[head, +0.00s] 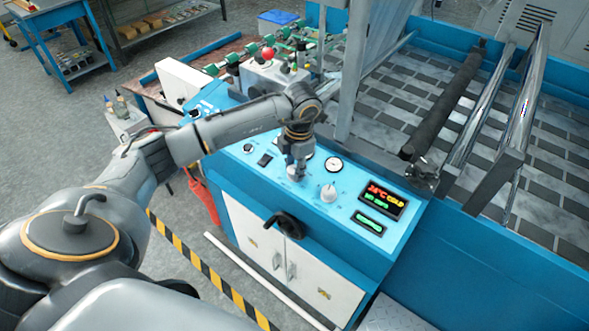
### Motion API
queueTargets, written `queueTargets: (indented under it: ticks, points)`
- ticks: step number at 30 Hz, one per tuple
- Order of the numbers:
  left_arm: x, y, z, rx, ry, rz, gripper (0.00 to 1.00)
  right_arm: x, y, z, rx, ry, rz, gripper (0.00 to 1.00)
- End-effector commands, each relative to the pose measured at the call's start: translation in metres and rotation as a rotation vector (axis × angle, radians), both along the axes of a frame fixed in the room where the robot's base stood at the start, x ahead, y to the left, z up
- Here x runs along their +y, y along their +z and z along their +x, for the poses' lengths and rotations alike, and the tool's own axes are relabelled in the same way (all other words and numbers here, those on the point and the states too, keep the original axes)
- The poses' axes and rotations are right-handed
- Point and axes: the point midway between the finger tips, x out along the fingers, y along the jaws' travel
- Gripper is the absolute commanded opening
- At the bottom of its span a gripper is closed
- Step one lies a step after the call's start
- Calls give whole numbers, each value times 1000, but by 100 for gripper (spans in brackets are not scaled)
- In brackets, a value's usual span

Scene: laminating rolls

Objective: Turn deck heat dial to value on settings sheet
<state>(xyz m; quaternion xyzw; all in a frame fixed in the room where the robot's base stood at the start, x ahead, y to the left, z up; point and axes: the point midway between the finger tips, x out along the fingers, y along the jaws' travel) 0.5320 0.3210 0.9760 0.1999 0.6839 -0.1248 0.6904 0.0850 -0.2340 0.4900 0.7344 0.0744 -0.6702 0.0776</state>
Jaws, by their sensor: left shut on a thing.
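My left gripper (296,174) points down onto the blue control panel (228,166) of the machine. It is shut on a small dial on the panel, which the fingers mostly hide; I take it for the deck heat dial. A second pale dial (329,193) stands uncovered just right of the gripper. A display (383,197) on the panel's right shows a red line that seems to read 25°C COLD, with green text below it. I cannot make out a settings sheet. My right gripper is not in view.
A round white gauge (333,164) sits behind the pale dial. A smaller green display (369,222) is at the lower right. A dark roller (446,105) and shiny bars lie beyond the panel.

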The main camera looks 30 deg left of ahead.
Motion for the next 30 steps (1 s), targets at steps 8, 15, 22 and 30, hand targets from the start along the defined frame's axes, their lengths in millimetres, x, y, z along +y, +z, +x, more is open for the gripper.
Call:
queueTargets:
  ticks: [8, 15, 22, 30]
  points:
    - [0, 1, 0, -2, -6, 0, 0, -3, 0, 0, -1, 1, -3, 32]
    - [0, 1, 0, -2, -5, 0, 53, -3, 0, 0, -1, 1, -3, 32]
    - [0, 0, 0, -1, -5, 1, 53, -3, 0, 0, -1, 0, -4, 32]
    - [-2, 22, 1, -5, -5, 1, 53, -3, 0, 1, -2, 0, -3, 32]
